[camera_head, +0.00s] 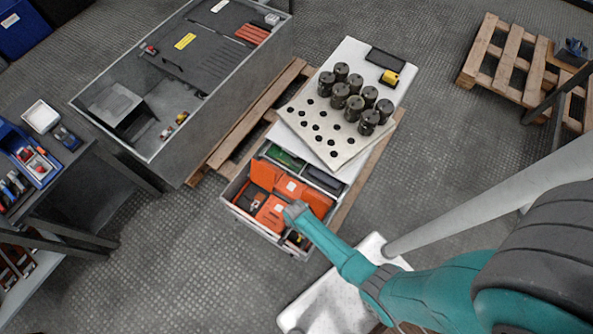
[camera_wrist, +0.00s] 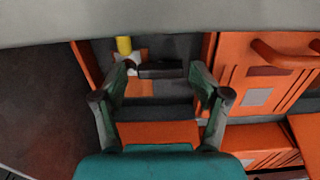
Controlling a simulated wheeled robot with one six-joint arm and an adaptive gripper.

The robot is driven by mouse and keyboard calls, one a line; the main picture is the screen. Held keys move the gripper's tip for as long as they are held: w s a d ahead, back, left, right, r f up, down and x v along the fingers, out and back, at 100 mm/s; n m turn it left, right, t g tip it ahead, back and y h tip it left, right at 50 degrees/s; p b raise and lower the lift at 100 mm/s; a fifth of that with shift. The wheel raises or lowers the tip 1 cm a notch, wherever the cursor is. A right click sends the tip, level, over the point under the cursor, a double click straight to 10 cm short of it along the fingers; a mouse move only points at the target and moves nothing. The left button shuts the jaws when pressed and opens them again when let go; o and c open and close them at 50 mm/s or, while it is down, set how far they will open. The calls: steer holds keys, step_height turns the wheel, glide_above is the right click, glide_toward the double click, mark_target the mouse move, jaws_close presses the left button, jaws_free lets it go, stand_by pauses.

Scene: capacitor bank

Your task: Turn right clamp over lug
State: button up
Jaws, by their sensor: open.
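My gripper (camera_head: 296,213) reaches down over the right front part of the open drawer (camera_head: 236,206). In the wrist view my gripper (camera_wrist: 159,84) is open, with its two fingers apart. A small dark bar (camera_wrist: 161,69) lies between and just beyond the fingertips; it looks like a clamp, but I cannot be sure. A yellow upright piece (camera_wrist: 124,46) stands left of it, above a small pale and orange part. The lug cannot be made out clearly. The fingers do not visibly grip anything.
Orange modules (camera_head: 267,175) fill much of the drawer, and an orange panel with a handle (camera_wrist: 265,78) is right of my gripper. Above the drawer, a perforated plate (camera_head: 300,128) carries several dark capacitors. A large grey cabinet (camera_head: 200,130) stands left.

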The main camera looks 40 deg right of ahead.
steer(key=shift+r, duration=3.95)
